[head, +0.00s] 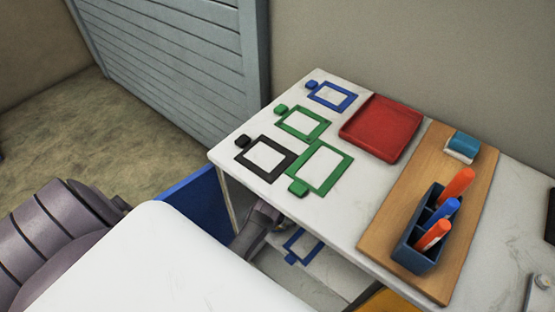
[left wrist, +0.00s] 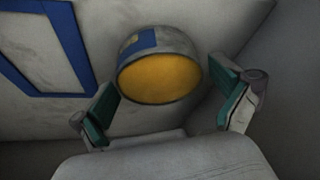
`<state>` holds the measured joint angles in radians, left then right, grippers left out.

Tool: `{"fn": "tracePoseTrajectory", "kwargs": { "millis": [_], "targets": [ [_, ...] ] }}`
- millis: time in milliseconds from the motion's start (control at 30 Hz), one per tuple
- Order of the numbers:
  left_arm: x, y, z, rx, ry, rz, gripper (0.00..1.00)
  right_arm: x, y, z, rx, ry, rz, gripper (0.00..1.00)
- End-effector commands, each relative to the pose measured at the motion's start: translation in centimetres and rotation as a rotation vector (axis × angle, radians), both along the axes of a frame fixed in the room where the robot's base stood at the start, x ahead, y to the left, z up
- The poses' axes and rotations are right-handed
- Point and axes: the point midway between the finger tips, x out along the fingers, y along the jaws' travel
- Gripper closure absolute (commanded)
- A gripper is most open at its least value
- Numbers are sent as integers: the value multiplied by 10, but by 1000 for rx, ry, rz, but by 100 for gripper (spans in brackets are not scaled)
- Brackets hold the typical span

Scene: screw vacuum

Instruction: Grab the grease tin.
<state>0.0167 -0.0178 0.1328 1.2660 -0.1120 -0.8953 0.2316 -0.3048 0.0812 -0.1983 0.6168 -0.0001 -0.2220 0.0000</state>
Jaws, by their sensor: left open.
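In the left wrist view, the grease tin (left wrist: 160,78) is a round grey tin with a blue patch on its side and a wide yellow-orange round face. It appears to rest on a pale marbled surface. My left gripper (left wrist: 164,90) is open, with one green-padded finger to each side of the tin and a gap at the right finger. I cannot tell whether the left finger touches it. In the head view, part of my left arm (head: 258,222) reaches under the tabletop; the gripper and the tin are hidden there. My right gripper is not in view.
A white marbled table (head: 325,205) stands over a lower shelf (head: 325,272) with a blue frame (head: 291,246). On top are several coloured frames, a red tray (head: 382,128) and a wooden board (head: 405,195) with a pen holder (head: 412,255). The table edge overhangs my arm.

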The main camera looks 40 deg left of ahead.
Motion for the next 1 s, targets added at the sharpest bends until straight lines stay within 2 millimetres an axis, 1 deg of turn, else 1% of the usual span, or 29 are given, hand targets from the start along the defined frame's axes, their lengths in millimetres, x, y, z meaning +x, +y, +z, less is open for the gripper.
{"fn": "tracePoseTrajectory", "kwargs": {
  "millis": [100,200,233,633,867,1000],
  "targets": [
    [0,0,-2,0,0,0,0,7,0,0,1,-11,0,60],
    [0,1,-2,0,0,0,0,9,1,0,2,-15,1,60],
    [0,1,-2,0,0,0,2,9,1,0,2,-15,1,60],
    [0,0,-2,1,1,-1,68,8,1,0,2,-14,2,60],
    [1,1,0,1,-1,-1,68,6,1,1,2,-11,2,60],
    [1,1,4,1,-1,-1,68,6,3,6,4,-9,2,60]
  ]
}}
